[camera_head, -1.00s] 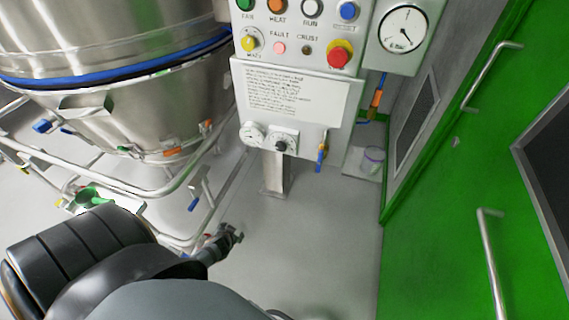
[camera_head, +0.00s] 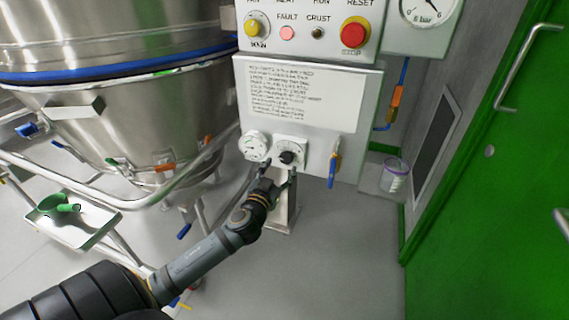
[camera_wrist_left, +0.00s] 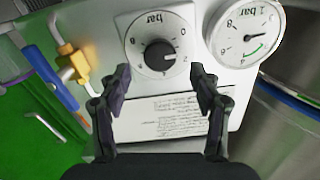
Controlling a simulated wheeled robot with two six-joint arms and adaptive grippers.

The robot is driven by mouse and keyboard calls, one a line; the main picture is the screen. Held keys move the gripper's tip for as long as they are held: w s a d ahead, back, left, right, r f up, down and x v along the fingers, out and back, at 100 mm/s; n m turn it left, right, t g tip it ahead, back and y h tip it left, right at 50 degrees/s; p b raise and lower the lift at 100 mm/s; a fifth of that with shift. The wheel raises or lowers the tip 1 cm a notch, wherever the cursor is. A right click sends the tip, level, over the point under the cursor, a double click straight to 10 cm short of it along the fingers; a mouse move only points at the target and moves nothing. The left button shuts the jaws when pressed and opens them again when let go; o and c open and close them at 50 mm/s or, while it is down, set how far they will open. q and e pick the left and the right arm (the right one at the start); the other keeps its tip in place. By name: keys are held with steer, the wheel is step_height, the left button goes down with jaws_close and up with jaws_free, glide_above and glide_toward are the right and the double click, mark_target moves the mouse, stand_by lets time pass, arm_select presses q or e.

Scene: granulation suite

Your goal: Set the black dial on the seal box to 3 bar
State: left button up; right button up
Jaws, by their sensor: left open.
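The black dial (camera_head: 287,157) is a round knob on a white numbered plate on the lower front of the seal box (camera_head: 310,150). In the left wrist view the dial (camera_wrist_left: 157,55) shows upside down, with "bar" on its plate. A pale mark on the knob seems to point near the 2, but it is too small to read surely. My left gripper (camera_head: 280,172) is just below and in front of the dial. In the wrist view its open fingers (camera_wrist_left: 160,78) stand apart, one to each side below the knob, with nothing between them. My right gripper is out of view.
A round gauge (camera_head: 255,146) sits close left of the dial. A blue-handled valve (camera_head: 332,170) hangs to its right. The red stop button (camera_head: 355,32) is above on the panel. A steel vessel (camera_head: 120,110) with rails stands left; a green door (camera_head: 500,170) is right.

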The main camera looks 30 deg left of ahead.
mark_target(285, 159)
arm_select(q)
steer(key=x, duration=0.4)
steer(key=shift+w+a, duration=0.1)
steer(key=shift+w, duration=0.25)
steer(key=c, duration=1.2)
